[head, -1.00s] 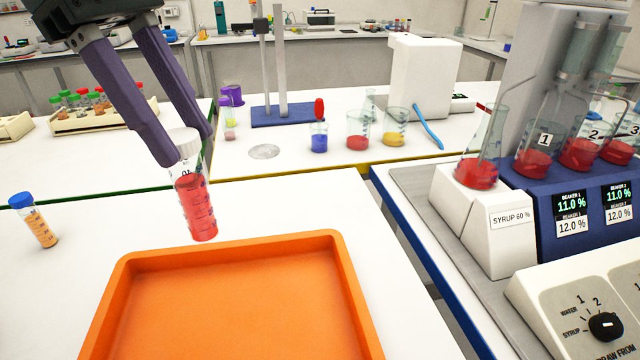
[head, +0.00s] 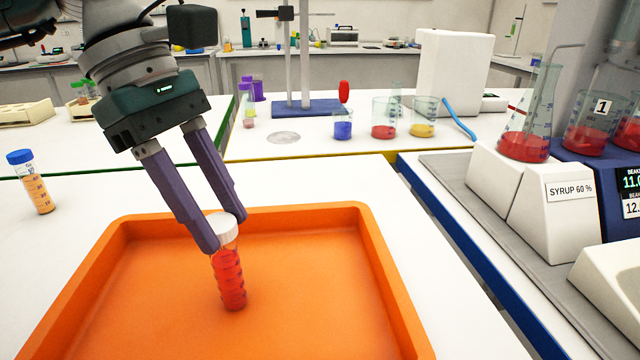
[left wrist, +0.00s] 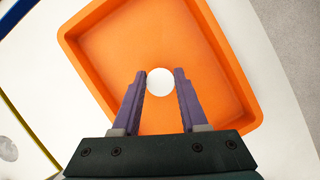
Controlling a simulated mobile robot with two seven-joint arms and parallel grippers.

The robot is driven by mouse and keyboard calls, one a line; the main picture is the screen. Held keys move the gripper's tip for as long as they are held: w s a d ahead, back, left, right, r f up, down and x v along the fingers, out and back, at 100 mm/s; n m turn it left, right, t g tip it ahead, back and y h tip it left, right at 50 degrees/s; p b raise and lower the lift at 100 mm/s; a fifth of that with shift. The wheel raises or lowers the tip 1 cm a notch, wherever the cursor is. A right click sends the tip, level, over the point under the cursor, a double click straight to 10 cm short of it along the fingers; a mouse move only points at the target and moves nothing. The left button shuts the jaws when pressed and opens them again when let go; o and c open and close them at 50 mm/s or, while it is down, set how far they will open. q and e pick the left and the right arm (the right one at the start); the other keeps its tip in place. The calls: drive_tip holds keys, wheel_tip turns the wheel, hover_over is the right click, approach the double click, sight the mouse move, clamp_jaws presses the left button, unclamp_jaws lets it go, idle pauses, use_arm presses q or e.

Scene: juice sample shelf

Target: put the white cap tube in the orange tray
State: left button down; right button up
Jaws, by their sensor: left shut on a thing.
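The white cap tube (head: 229,275) has a white cap and red liquid and is nearly upright, tilted slightly. It is over the inside of the orange tray (head: 385,285), within its walls. I cannot tell if its bottom touches the tray floor. My left gripper (head: 227,234) is shut on the tube at its cap, fingers pointing down. In the left wrist view the white cap (left wrist: 160,82) sits between the two fingertips, with the orange tray (left wrist: 215,55) around it. The tube's body is hidden below the cap there. My right gripper is not in view.
A blue-capped tube (head: 33,182) with orange liquid stands on the white table left of the tray. Beakers with red (head: 384,118) and yellow (head: 423,117) liquid stand farther back. A syrup dispenser station (head: 560,205) is at right. The tray is otherwise empty.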

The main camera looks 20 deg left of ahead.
use_arm(q)
drive_tip(key=shift+r, duration=0.1)
drive_tip(key=shift+c, duration=2.2)
unclamp_jaws()
drive_tip(key=shift+r, duration=0.2)
drive_tip(key=v, duration=1.1)
drive_tip(key=shift+a+r+b, duration=0.25)
drive_tip(key=shift+r+b, duration=0.05)
